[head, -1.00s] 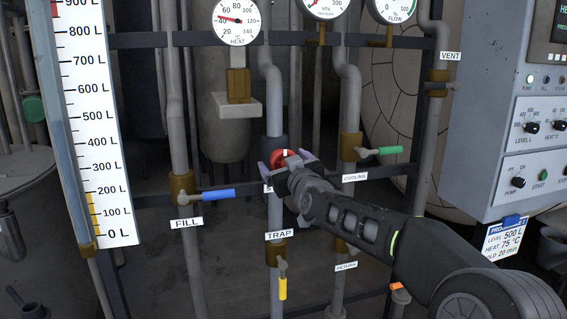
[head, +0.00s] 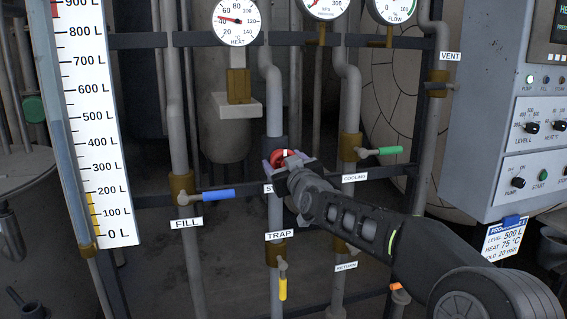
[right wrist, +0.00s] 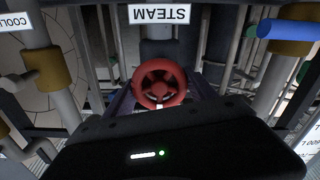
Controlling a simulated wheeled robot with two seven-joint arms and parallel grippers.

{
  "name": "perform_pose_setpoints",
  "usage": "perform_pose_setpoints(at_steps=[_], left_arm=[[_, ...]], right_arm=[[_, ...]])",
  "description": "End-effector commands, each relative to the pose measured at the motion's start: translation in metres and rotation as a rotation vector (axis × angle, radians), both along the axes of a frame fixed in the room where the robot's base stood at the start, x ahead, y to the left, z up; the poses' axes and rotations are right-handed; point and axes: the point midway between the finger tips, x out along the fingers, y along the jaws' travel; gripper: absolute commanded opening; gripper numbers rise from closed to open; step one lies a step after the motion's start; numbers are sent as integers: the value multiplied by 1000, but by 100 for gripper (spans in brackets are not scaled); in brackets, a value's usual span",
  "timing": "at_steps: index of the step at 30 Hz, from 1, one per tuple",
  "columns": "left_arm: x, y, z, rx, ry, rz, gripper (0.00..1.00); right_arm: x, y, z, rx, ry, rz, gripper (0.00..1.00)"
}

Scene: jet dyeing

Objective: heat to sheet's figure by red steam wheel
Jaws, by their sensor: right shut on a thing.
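The red steam wheel (head: 279,158) sits on the pipe in the middle of the rack. It also shows in the right wrist view (right wrist: 160,84), below the upside-down STEAM label (right wrist: 160,14). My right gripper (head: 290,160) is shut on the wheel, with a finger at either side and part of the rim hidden. The HEAT dial (head: 237,21) has its red needle near 40. The sheet (head: 505,239) on the cabinet at the right reads level 500 L, heat 75 °C and a 20 min hold. My left gripper is not in view.
A blue-handled FILL valve (head: 217,195) is to the left, a green-handled cooling valve (head: 388,151) to the right. A yellow-handled TRAP valve (head: 283,288) hangs below the wheel. The level scale (head: 100,130) stands at the far left, the control cabinet (head: 500,120) at the right.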

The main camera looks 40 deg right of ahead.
Motion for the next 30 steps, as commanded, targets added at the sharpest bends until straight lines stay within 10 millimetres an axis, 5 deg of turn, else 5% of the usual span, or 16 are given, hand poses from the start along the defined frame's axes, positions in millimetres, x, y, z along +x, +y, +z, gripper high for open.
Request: perform_pose_setpoints(at_steps=[17,30], left_arm=[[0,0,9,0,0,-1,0],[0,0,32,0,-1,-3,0]], right_arm=[[0,1,1,-85,32,1,25],[0,1,2,-406,144,2,25]])
